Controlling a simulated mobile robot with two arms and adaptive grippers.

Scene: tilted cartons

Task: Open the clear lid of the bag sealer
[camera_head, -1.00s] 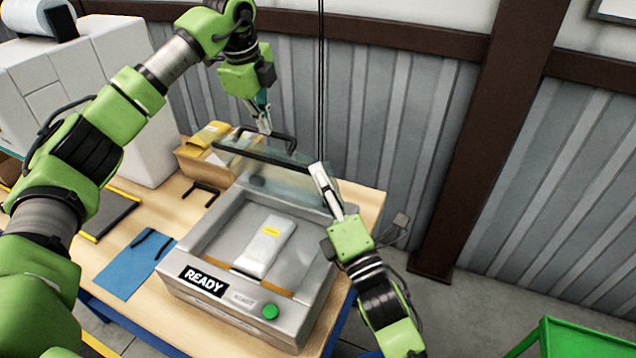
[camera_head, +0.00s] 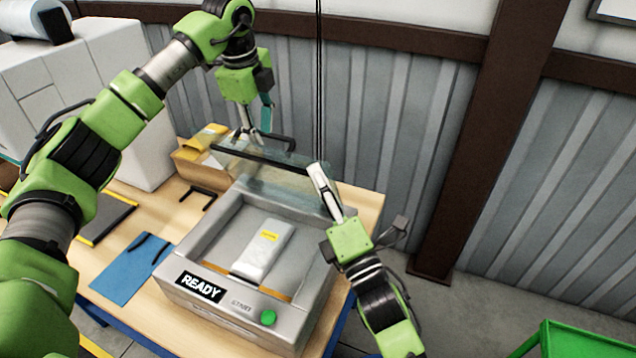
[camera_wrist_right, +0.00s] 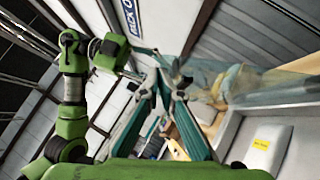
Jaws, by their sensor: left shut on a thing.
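The bag sealer is a grey machine (camera_head: 190,262) with a READY display and a green button. Its clear lid (camera_head: 275,190) is raised and tilted back at the rear, with a dark bar along its upper edge. A black handle (camera_head: 287,141) stands behind that bar. My left gripper (camera_head: 254,138) is at the handle's left part and shut on it; its fingers hide some of the handle. My right gripper (camera_head: 315,170) is beside the lid's right edge; its fingers look apart in the right wrist view (camera_wrist_right: 163,85). I cannot tell whether they touch the lid.
A white pouch with a yellow label (camera_head: 262,250) lies in the sealer. A blue sheet (camera_head: 125,270) and a black bracket (camera_head: 200,190) lie to its left on the wooden table (camera_head: 165,220). A box with yellow packets (camera_head: 195,150) stands behind. A corrugated wall closes the back.

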